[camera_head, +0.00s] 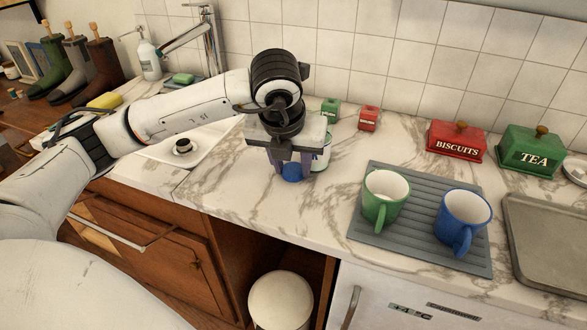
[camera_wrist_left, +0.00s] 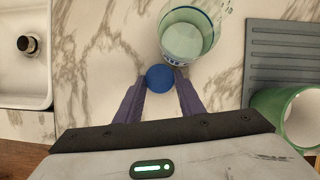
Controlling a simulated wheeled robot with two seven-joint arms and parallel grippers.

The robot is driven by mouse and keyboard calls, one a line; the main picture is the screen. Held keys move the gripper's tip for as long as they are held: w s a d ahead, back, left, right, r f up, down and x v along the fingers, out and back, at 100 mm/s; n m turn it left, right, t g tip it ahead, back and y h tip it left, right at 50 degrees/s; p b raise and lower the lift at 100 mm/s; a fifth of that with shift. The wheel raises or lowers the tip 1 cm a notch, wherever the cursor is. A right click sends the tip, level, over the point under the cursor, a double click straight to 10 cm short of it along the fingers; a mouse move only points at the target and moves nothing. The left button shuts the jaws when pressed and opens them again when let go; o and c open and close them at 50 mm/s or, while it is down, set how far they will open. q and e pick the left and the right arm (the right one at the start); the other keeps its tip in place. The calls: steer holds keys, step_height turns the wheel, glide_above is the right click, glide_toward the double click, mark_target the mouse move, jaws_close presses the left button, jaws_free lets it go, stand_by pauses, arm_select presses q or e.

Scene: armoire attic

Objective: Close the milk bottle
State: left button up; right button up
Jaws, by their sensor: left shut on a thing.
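The milk bottle (camera_head: 324,155) stands on the marble counter, partly hidden behind my left gripper. In the left wrist view it shows from above as a clear round vessel (camera_wrist_left: 187,38) with its top open and something pale inside. The blue cap (camera_head: 293,172) is between the fingertips of my left gripper (camera_head: 292,168). In the left wrist view the blue cap (camera_wrist_left: 160,78) sits between both purple fingers, just beside the bottle and not on it. How high the cap is above the counter is hard to tell. My right gripper is not in view.
A grey ribbed mat (camera_head: 420,245) holds a green mug (camera_head: 383,205) and a blue mug (camera_head: 462,225) to the right. Red biscuits (camera_head: 457,145) and green tea (camera_head: 532,153) boxes stand near the wall. A white sink (camera_head: 175,152) lies left. Counter in front is clear.

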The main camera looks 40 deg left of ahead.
mark_target(292, 172)
arm_select(q)
step_height(292, 172, up, 18)
steer(key=p, duration=0.2)
steer(key=shift+p, duration=0.3)
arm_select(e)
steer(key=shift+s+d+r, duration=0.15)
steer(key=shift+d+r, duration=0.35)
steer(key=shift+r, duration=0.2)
